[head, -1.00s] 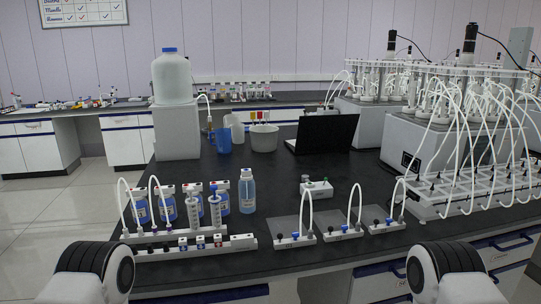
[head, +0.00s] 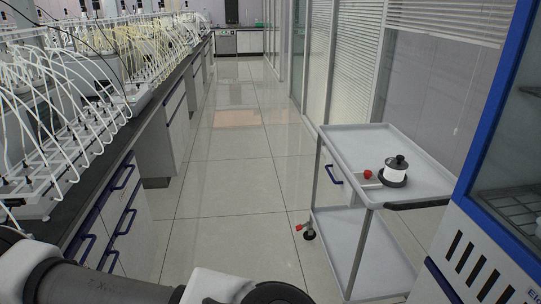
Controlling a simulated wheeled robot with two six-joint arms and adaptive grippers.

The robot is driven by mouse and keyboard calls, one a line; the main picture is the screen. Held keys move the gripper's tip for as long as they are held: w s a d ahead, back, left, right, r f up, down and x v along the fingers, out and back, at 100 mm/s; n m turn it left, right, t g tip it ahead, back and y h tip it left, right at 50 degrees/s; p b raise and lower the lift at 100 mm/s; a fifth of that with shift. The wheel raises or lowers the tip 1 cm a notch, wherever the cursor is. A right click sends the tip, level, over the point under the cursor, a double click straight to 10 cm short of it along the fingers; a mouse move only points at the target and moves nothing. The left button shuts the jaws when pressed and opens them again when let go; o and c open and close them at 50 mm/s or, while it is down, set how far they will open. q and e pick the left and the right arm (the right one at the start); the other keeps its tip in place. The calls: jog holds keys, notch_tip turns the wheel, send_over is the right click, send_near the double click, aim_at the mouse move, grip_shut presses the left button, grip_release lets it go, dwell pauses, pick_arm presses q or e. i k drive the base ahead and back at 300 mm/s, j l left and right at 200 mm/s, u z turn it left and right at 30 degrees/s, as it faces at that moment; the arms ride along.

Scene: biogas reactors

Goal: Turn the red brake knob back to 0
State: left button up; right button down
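A small round red knob (head: 367,174) shows in the head view on the top shelf of a grey cart, right of centre. It sits by a small pale box (head: 366,183) beside a white round device with a black top (head: 396,170) and a dark base. Any scale or 0 mark is too small to read. Neither gripper is in view. Only links of my arm show along the bottom edge, well short of the cart.
The cart (head: 427,183) has a lower shelf (head: 366,254). A blue-framed cabinet (head: 500,225) stands close on the right. A long black-topped bench (head: 95,176) with reactors and tubing runs along the left. The tiled aisle (head: 232,185) between them is clear.

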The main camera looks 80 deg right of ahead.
aim_at(367, 174)
jog(key=z, duration=0.9)
jog(key=j+z, duration=0.1)
jog(key=z, duration=0.8)
jog(key=j+z, duration=0.15)
jog(key=z, duration=0.75)
jog(key=j+z, duration=0.1)
jog(key=z, duration=0.8)
jog(key=i+j, duration=0.25)
jog(key=j, duration=0.15)
jog(key=i+j, duration=0.25)
jog(key=j, duration=0.2)
jog(key=i+j, duration=0.2)
jog(key=j, duration=0.2)
jog(key=i+j, duration=0.25)
jog(key=j, duration=0.15)
